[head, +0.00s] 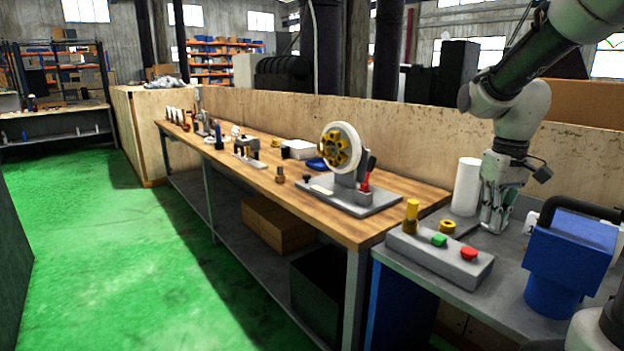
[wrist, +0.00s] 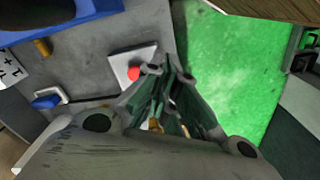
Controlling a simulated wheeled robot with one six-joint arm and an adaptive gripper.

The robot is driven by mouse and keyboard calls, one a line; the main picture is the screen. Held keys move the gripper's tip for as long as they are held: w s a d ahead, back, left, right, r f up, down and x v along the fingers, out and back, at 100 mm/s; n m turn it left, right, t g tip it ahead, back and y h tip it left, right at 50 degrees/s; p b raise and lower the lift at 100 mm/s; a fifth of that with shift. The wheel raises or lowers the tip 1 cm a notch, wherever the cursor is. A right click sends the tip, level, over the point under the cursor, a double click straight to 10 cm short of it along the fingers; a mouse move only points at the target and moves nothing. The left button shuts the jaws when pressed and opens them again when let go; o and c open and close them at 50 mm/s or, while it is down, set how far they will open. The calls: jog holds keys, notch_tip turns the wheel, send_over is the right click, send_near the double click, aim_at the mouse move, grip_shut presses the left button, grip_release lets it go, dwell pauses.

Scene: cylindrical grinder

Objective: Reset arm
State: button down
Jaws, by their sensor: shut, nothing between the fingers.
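My gripper (head: 495,228) hangs pointing down at the right, low over the grey bench, between a white cylinder and a blue machine. In the wrist view its fingers (wrist: 167,80) are together with nothing held between them. My arm comes down from the top right corner in the head view. I cannot tell whether the fingertips touch the bench.
The white cylinder (head: 466,187) stands close left of my gripper. A control box (head: 432,257) with buttons lies in front, and the blue machine (head: 568,262) stands right. A wooden bench (head: 400,188) carries a yellow-centred wheel (head: 342,148). Green floor (head: 90,240) is open at left.

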jog(key=s+a+r+m+t, duration=0.1)
jog(key=s+r+t, duration=0.1)
jog(key=s, duration=0.6)
jog(key=s+a+r+t, duration=0.1)
jog(key=s+r+t, duration=0.1)
jog(key=s, duration=0.6)
jog(key=shift+a+r+m, duration=0.25)
jog(key=shift+a+m, duration=0.1)
jog(key=shift+m, duration=0.05)
jog(key=shift+s, duration=0.1)
